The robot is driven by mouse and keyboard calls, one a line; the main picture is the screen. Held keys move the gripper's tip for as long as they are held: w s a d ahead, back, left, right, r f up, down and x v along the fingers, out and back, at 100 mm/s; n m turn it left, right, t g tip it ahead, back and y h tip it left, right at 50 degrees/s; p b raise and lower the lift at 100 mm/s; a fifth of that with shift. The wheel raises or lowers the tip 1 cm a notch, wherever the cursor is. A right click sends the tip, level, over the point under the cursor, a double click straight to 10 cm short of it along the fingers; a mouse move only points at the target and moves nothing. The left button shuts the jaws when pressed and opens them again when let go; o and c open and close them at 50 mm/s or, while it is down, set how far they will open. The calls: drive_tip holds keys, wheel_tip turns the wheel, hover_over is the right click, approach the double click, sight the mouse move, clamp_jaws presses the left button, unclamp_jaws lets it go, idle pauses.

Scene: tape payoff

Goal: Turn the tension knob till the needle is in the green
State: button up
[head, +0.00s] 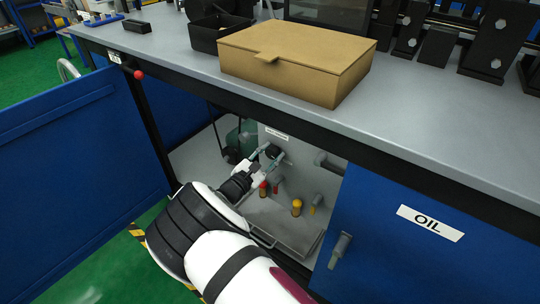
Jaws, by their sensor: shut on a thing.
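My gripper (264,161) reaches into the open cabinet under the bench, its fingers around a small black knob (272,152) on the front of a light grey housing (273,141). The gripper looks shut on the knob, though the fingers cover part of it. A small white label (277,132) sits on the housing above the knob; its text is too small to read. No needle or green band can be made out in this view.
An open blue door (80,150) stands left; a blue door marked OIL (400,255) is right. A cardboard box (290,68) sits on the grey benchtop (430,120) overhead.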

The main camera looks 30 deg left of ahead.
drive_tip(key=m, duration=0.3)
drive_tip(key=shift+m, duration=0.3)
drive_tip(key=shift+m+b, duration=0.45)
drive_tip(key=shift+m, duration=1.35)
drive_tip(key=o, duration=1.1)
drive_tip(key=shift+o, duration=0.2)
drive_tip(key=shift+s, duration=0.1)
drive_tip(key=s, duration=1.1)
drive_tip(key=shift+s+a, duration=0.35)
drive_tip(key=shift+a, duration=0.05)
